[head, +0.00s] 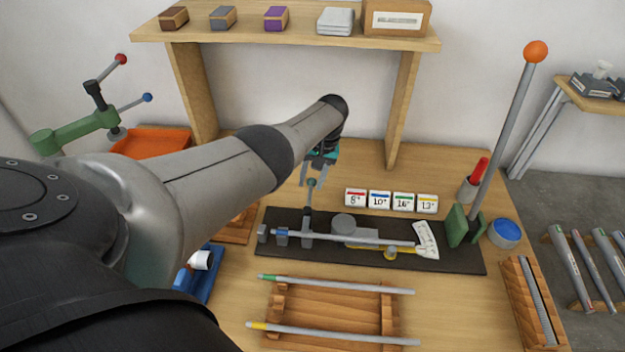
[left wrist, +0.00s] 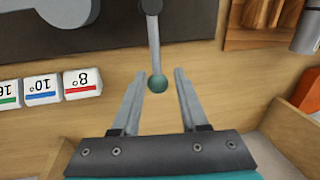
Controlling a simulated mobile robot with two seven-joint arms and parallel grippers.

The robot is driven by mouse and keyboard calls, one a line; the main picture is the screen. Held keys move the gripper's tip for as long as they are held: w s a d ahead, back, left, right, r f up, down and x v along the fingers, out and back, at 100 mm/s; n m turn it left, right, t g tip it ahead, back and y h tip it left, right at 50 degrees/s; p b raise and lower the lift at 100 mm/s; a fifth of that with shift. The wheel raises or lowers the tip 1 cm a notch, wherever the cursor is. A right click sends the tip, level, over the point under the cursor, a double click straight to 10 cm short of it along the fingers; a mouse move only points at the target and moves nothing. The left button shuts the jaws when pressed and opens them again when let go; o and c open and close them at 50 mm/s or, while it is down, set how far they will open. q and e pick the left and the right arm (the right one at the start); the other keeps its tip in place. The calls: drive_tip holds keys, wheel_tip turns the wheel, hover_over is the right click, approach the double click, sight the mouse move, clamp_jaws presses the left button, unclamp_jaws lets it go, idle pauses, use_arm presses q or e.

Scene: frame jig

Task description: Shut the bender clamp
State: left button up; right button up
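The bender (head: 270,257) is a dark base plate on the bench with a grey tube (head: 380,240) lying across it. In the left wrist view the knob (left wrist: 157,83) lies between the fingertips with a gap on each side. My left gripper (head: 313,184) is open at the knob; its open fingers also show in the left wrist view (left wrist: 160,76). Whether knob and fingers are at the same depth is hard to tell. My right gripper is not in view.
Angle blocks (head: 379,200) stand behind the bender. A tall lever with an orange ball (head: 536,51) rises at the right, beside a blue tub (head: 505,233). A wooden rack (head: 330,308) holds two tubes in front. A shelf (head: 300,40) spans the back.

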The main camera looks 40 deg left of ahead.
use_arm(q)
wheel_tip(320, 180, up, 15)
drive_tip(key=w+d+p, duration=0.1)
drive_tip(key=d+p, duration=0.1)
drive_tip(key=p, duration=0.2)
drive_tip(key=shift+w+d, duration=0.25)
drive_tip(key=shift+w, duration=0.05)
idle(0.4)
